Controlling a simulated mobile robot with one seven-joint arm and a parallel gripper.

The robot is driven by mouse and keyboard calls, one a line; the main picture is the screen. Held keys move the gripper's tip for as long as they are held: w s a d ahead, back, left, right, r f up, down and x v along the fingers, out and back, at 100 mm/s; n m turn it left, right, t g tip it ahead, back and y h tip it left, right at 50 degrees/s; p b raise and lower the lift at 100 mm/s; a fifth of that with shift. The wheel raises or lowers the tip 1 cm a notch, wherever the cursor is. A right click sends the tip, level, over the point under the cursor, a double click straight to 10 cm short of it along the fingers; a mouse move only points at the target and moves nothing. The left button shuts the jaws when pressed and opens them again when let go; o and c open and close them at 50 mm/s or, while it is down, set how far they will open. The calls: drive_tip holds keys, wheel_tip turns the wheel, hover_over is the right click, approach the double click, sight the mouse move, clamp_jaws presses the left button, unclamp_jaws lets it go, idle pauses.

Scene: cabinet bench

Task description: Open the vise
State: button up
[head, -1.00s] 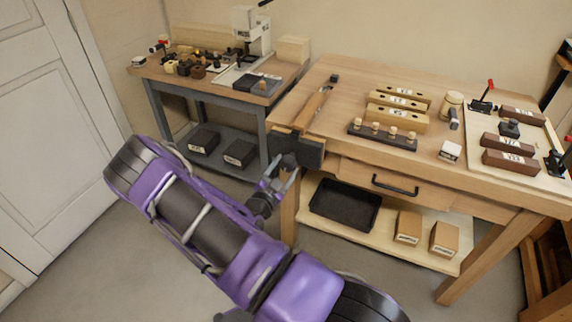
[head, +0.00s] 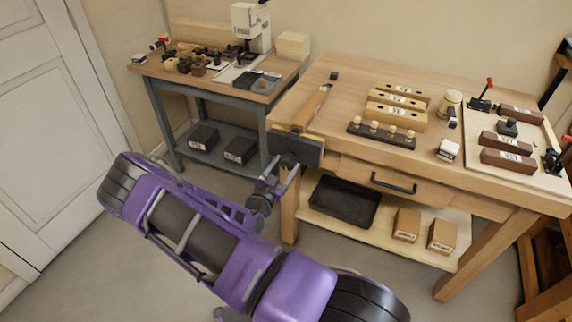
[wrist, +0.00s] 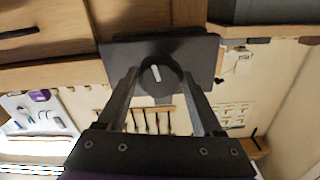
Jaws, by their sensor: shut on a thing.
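The vise (head: 306,152) is mounted at the front left corner of the wooden bench, and its dark front plate faces me. In the wrist view the dark plate (wrist: 205,50) fills the upper middle, with a round black knob (wrist: 168,65) bearing a white mark in front of it. My gripper (wrist: 160,80) is shut on the knob, one finger on each side. In the head view my gripper (head: 283,170) is small and partly hidden by my arm. The gap between the vise's jaws is hard to judge.
The bench top (head: 320,85) carries wooden blocks, a peg rack (head: 381,135) and a tray of parts. A drawer with a black handle (head: 393,183) is right of the vise. A black bin (head: 343,202) sits on the shelf below. A second bench (head: 150,71) stands behind left.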

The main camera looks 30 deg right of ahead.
drive_tip(key=n, duration=0.4)
drive_tip(key=shift+a+p, duration=0.1)
drive_tip(key=shift+p, duration=0.3)
drive_tip(key=shift+f, duration=0.15)
drive_tip(key=shift+s+f+n+b, duration=0.1)
drive_tip(key=shift+n+b, duration=0.3)
drive_tip(key=shift+b, duration=0.05)
drive_tip(key=shift+n+b, duration=0.3)
drive_tip(key=shift+b, duration=0.75)
drive_tip(key=shift+f+n, duration=0.1)
drive_tip(key=shift+n, duration=0.2)
drive_tip(key=shift+s+n+b, duration=0.1)
drive_tip(key=shift+n+b, duration=0.2)
drive_tip(key=shift+b, duration=1.6)
